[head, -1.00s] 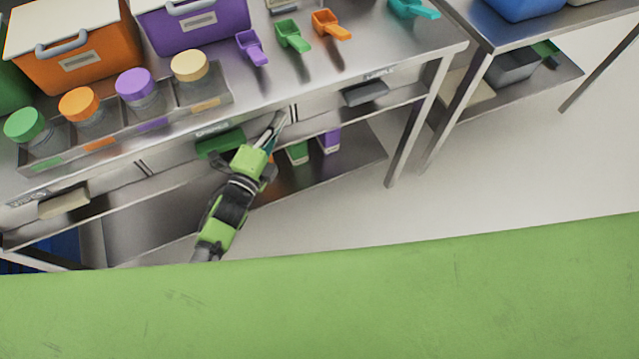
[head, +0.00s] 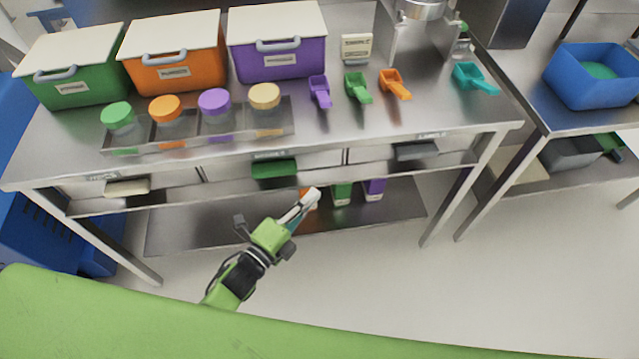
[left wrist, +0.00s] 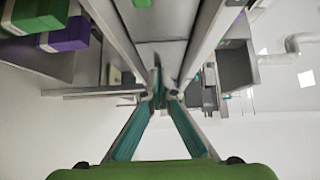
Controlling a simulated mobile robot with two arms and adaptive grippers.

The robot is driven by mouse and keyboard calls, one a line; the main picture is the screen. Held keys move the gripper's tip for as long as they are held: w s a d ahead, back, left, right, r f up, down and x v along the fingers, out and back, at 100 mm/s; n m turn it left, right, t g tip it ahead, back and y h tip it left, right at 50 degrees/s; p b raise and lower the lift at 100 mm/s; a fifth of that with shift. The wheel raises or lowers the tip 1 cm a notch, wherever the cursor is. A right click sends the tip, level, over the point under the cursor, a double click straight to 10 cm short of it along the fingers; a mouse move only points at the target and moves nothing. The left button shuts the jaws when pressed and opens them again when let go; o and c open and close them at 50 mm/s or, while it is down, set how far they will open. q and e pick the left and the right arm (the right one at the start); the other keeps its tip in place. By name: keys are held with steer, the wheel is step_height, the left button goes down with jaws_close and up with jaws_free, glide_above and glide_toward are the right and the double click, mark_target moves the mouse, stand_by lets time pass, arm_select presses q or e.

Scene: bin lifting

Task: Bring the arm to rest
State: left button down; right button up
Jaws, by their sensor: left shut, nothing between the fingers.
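My left gripper (head: 306,203) is in front of the steel table, below the tabletop edge, with its arm coming up from the lower part of the head view. Its fingers are shut with nothing between them. In the left wrist view the gripper (left wrist: 159,88) shows its teal finger pads meeting near the middle. The gripper looks apart from the table and its contents. My right gripper is not in view.
The steel table (head: 400,128) holds a green bin (head: 75,88), an orange bin (head: 177,72), a purple bin (head: 277,65), a tray of lidded jars (head: 140,147) and several scoops. A lower shelf (head: 180,228) carries small boxes. A blue bin (head: 590,85) stands on the right table. Floor is free at front right.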

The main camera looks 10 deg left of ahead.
arm_select(q)
steer(key=s+a+f+n+g+y, duration=0.2)
steer(key=s+a+f+n, duration=0.15)
steer(key=f, duration=0.55)
steer(key=s+a+f+n+g+y, duration=0.25)
steer(key=s+f+n, duration=0.2)
steer(key=f, duration=0.55)
steer(key=s+a+f+n+g+y, duration=0.1)
steer(key=s+a+f+n+g, duration=0.15)
steer(key=s+f, duration=0.45)
steer(key=s+a+f+n+g+y, duration=0.1)
steer(key=s+a+f+n+g, duration=0.1)
steer(key=s+f, duration=0.3)
steer(key=s+a+f+n+g, duration=0.1)
steer(key=s+f+n+g, duration=0.2)
steer(key=s, duration=0.9)
steer(key=s+a+f+n+g+y, duration=0.1)
steer(key=s+a+f+n+g, duration=0.1)
steer(key=s+f+n, duration=0.3)
steer(key=s+f+g, duration=0.1)
steer(key=s+f, duration=0.3)
steer(key=shift+s+a+y, duration=0.3)
steer(key=shift+y, duration=0.05)
steer(key=shift+w+d, duration=0.1)
steer(key=shift+w, duration=0.05)
